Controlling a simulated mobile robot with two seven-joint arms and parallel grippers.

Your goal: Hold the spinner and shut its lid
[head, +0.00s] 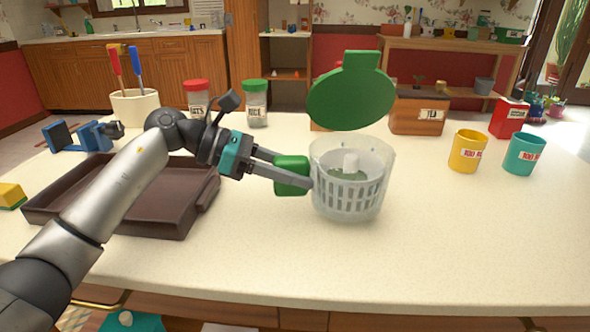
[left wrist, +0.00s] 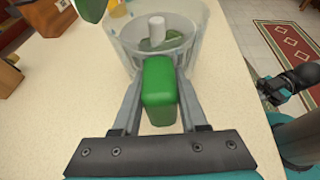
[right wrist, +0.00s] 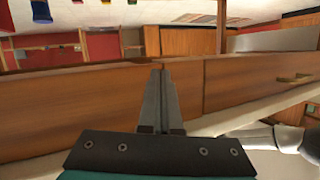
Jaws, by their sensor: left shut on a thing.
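The salad spinner (head: 372,205) is a clear bowl with a white basket and a central white post, standing upright on the counter. Something green lies inside it. Its round green lid (head: 350,97) is raised above the back of the bowl, tilted open. My left gripper (head: 293,178) is shut on the green handle block at the bowl's left side; the left wrist view shows the block (left wrist: 159,90) between the fingers. My right gripper (right wrist: 162,85) shows only in its wrist view, fingers together and empty, in front of wooden drawers.
A brown tray (head: 150,222) lies left of the spinner. Two jars, red-lidded (head: 197,97) and green-lidded (head: 255,103), stand behind. A tea box (head: 418,113), a yellow mug (head: 467,150) and a teal mug (head: 524,153) are at right. The counter's front right is clear.

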